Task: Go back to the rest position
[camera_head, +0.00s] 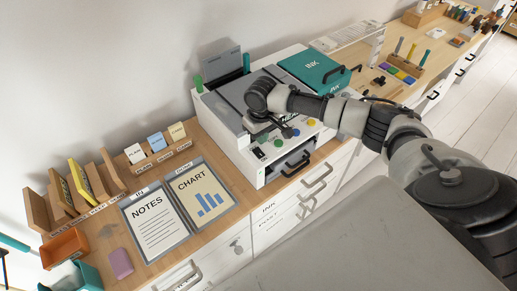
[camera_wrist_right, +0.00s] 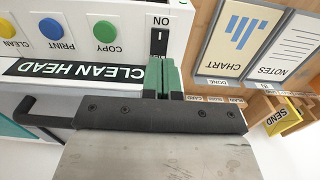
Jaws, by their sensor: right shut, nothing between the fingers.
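My right arm comes in from the right in the head view and bends over the white printer (camera_head: 243,160). My right gripper (camera_head: 287,131) is over the printer's front panel, partly hidden by the wrist. In the right wrist view, its green-tipped fingers (camera_wrist_right: 163,73) are shut together and empty. They are just by the black ON switch (camera_wrist_right: 159,42) on the white panel; I cannot tell whether they touch it. The copy button (camera_wrist_right: 104,32), print button (camera_wrist_right: 49,28) and clean button (camera_wrist_right: 8,28) are in a row beside the switch. My left gripper is in neither view.
The notes and chart board (camera_head: 184,243) lies on the wooden desk left of the printer. Card holders, an orange bin (camera_head: 64,248) and a teal bin (camera_head: 88,276) are farther left. A teal ink lid (camera_head: 312,68) is behind my arm. White drawers with handles are below.

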